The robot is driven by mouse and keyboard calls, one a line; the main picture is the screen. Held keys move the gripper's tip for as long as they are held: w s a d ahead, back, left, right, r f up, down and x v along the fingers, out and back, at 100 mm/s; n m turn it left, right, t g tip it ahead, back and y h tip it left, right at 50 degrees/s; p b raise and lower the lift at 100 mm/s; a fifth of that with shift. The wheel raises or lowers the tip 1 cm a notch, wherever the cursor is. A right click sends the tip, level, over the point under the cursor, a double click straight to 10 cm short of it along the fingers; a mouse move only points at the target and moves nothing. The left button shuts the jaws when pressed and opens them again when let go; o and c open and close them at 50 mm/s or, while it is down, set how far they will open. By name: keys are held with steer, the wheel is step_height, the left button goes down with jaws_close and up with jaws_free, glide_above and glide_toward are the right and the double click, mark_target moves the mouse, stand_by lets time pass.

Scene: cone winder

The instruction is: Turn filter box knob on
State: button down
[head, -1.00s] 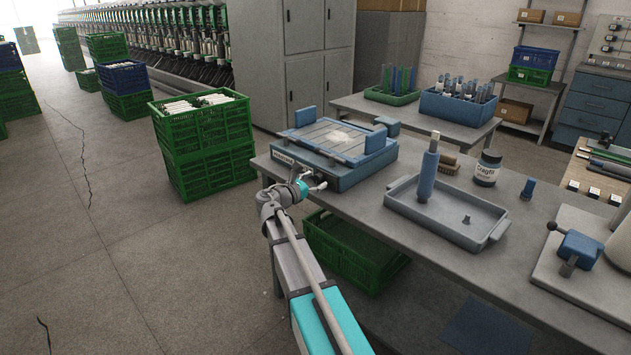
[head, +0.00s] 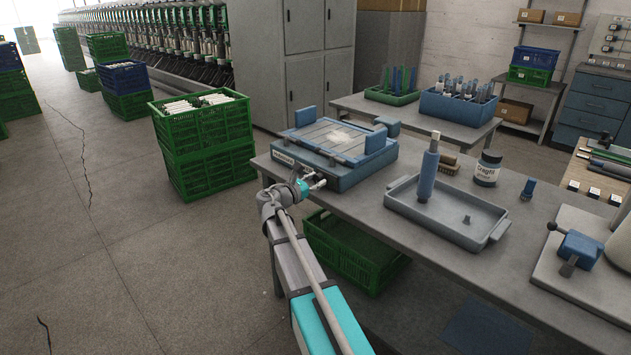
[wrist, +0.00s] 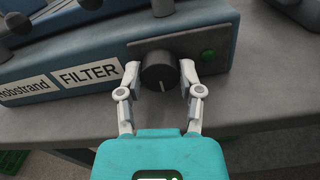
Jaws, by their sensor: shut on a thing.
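The filter box (head: 348,178) is a blue box with a light grey top, standing on the left end of the grey table. In the wrist view its front (wrist: 60,84) carries a "FILTER" label (wrist: 88,74), a black round knob (wrist: 160,68) with a pale pointer line, and a green light or button (wrist: 208,56) right of the knob. The pointer line points down, slightly tilted. My gripper (wrist: 161,75) has one finger on each side of the knob and is shut on it. In the head view my gripper (head: 316,183) is at the box's front and hides the knob.
A grey tray (head: 450,212) with a blue spindle (head: 428,172) stands right of the box, beside a jar (head: 487,169). Stacked green crates (head: 205,145) stand on the floor to the left. Another green crate (head: 350,260) sits under the table.

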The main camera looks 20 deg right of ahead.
steer(key=shift+m, duration=0.3)
steer(key=m, duration=0.9)
steer(key=shift+m, duration=0.3)
stand_by(0.3)
steer(key=shift+c, duration=1.3)
jaws_free()
steer(key=shift+s, duration=0.1)
steer(key=shift+f, duration=0.1)
